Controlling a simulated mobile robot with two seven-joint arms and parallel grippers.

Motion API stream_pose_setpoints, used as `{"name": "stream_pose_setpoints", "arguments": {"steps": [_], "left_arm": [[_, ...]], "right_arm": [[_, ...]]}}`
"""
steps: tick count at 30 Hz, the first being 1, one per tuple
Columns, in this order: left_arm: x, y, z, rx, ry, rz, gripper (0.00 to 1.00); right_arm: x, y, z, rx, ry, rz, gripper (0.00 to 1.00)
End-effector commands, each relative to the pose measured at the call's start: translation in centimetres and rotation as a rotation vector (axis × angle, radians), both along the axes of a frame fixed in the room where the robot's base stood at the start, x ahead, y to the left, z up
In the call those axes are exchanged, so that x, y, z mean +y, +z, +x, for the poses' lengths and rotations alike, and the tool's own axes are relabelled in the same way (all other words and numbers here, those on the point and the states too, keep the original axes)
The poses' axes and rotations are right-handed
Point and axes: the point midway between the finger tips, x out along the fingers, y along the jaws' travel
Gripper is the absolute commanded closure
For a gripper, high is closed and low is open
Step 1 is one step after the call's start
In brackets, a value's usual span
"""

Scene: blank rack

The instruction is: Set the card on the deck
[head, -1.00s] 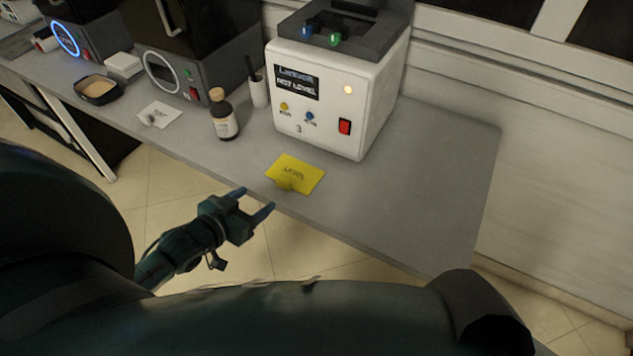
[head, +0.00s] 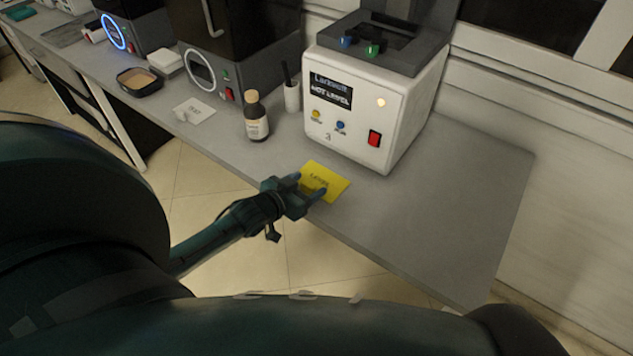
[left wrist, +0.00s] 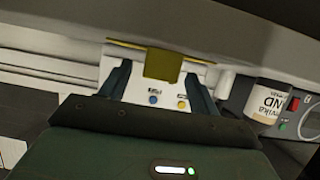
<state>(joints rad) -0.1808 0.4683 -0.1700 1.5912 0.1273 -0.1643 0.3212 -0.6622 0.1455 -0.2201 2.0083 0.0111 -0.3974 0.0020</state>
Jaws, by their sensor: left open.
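My right gripper is not in view.
A brown bottle (head: 256,118) and a white cup (head: 292,97) stand left of the machine. A white card (head: 196,110) and a black tray (head: 140,82) lie further left. The table (head: 465,190) is clear to the right of the machine.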

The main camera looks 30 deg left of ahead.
Motion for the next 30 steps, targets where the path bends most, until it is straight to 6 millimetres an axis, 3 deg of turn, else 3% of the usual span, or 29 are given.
{"name": "stream_pose_setpoints", "arguments": {"steps": [6,14,30], "left_arm": [[-0.3,-0.9,2.5,-0.001,-0.001,-0.001,0.38],[-0.3,-1.1,2.7,0.000,-0.001,0.000,0.38],[-0.3,-1.1,2.7,0.000,0.000,0.000,0.81]], "right_arm": [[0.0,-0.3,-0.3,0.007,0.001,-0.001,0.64],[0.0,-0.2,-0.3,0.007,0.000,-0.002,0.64],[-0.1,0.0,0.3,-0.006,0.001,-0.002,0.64]]}}
